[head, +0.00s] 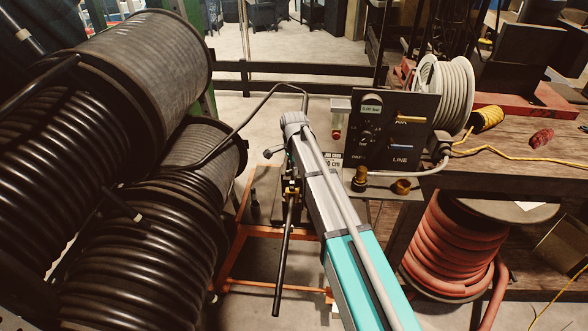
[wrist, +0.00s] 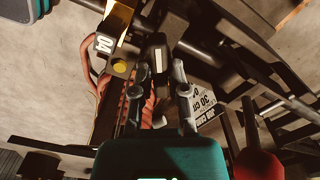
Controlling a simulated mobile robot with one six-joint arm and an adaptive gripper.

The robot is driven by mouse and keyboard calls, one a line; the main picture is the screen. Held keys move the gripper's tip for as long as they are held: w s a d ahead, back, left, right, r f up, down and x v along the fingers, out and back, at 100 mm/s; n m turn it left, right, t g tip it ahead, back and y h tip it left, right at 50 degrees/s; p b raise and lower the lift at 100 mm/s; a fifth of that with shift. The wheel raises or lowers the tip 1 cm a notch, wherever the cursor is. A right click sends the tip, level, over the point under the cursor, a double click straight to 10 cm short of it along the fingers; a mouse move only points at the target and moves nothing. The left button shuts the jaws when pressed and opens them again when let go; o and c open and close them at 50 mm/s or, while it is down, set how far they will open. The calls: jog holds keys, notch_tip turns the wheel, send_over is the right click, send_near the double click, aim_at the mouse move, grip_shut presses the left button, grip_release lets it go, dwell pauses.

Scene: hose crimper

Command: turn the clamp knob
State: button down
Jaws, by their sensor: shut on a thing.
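My gripper (wrist: 157,86) shows in the wrist view with one grey finger on each side of a dark part. The fingers are shut on this part, which I take to be the clamp knob (wrist: 158,72); its outline is hard to make out in the shadow. In the head view my own arm reaches away from the camera and hides the fingers and the knob.
Large black hose reels (head: 130,80) fill the left. A dark control panel (head: 390,130) with a gauge stands right of the arm. A wooden bench (head: 530,165) carries a white hose reel (head: 444,93). A red ball (wrist: 258,165) is at lower right in the wrist view.

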dwell(0.3)
jog(key=c, duration=0.6)
grip_release()
jog(key=shift+c, duration=0.2)
jog(key=shift+n, duration=0.5)
